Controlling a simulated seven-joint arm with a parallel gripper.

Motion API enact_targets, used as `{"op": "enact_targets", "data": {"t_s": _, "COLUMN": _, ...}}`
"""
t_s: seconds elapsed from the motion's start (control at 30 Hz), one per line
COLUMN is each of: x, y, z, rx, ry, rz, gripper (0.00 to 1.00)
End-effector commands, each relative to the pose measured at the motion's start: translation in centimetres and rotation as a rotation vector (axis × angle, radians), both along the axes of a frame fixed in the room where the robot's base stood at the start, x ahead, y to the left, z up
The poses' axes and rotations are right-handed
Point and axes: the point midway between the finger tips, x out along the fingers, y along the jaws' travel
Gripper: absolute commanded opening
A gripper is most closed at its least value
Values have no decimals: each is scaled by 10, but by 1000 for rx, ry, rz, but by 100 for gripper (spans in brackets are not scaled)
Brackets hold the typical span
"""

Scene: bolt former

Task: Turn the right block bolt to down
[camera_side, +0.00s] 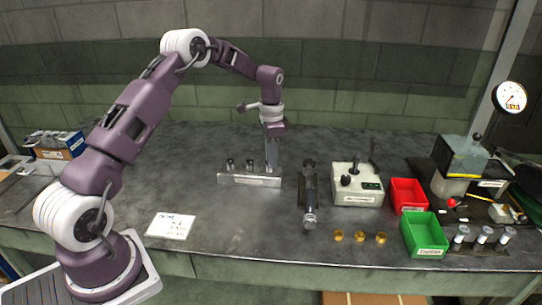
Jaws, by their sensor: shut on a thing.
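A pale metal block (250,180) with a small label stands near the middle of the bench. Dark bolts stand up from its top: a left one (229,163) and a middle one (249,164). My gripper (270,164) reaches straight down over the right end of the block and is shut on the right block bolt. The fingers mostly hide this bolt, so I cannot tell which way it is turned.
Further right are a red bin (408,195) and a green bin (424,235). Brass pieces (360,237) lie in front. A paper note (171,226) lies left.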

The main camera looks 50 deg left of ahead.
Motion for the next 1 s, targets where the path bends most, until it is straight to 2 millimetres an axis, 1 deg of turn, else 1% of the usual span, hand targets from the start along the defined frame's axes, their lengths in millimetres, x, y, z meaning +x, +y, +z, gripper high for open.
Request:
{"op": "enact_targets", "data": {"t_s": 0.03, "x": 1, "y": 0, "z": 3, "rx": 1, "ry": -6, "rz": -40, "gripper": 0}}
{"op": "enact_targets", "data": {"t_s": 1.0, "x": -3, "y": -3, "z": 2, "rx": 4, "ry": -6, "rz": -960, "gripper": 0}}
